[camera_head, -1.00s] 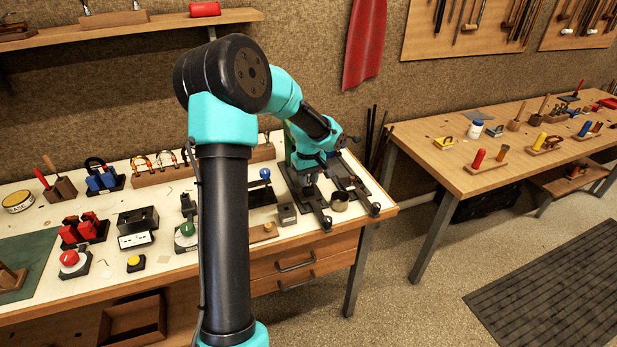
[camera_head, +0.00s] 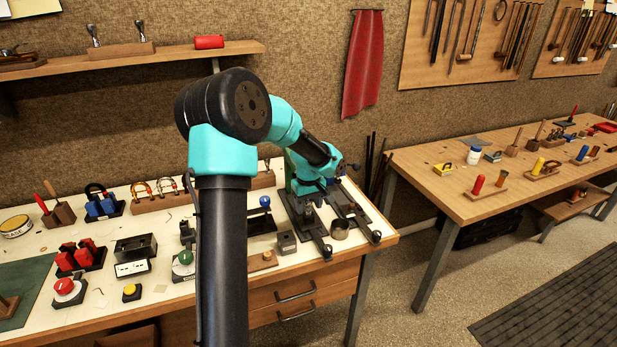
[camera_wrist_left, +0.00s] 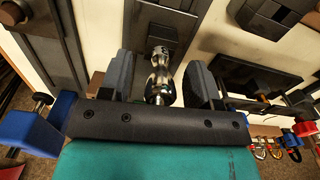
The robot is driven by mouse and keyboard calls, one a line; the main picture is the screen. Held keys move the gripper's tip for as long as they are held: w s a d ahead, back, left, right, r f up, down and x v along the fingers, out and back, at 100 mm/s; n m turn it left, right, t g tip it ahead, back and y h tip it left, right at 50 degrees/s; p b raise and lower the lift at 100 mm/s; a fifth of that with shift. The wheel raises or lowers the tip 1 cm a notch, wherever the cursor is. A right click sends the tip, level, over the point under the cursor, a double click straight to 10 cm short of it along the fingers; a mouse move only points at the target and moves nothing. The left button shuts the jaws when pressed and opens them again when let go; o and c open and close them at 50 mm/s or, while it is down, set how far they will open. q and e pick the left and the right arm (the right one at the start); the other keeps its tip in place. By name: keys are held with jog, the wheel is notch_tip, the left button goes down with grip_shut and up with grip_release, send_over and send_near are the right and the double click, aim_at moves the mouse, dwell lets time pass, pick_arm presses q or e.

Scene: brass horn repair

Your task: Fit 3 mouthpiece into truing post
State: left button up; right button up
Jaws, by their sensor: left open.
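A silver mouthpiece (camera_wrist_left: 160,75) stands between the two fingers of my left gripper (camera_wrist_left: 160,85) in the left wrist view. The fingers are open, with a gap on each side of it. Its far end meets a dark post and plate (camera_wrist_left: 155,15); how deep it sits is hard to tell. In the head view my left gripper (camera_head: 309,199) is low over the dark fixture plates (camera_head: 322,245) at the right end of the bench, and the mouthpiece is too small there to make out clearly. My right gripper is not in view.
A small brass cup (camera_head: 340,229) and a grey block (camera_head: 286,242) sit close to the fixture. A blue-knobbed tool (camera_head: 265,202) stands to the left. A second bench (camera_head: 430,175) is on the right.

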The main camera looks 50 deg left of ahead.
pick_arm(q)
notch_tip(320, 180, up, 16)
jog(key=shift+r, duration=0.2)
dwell(1.0)
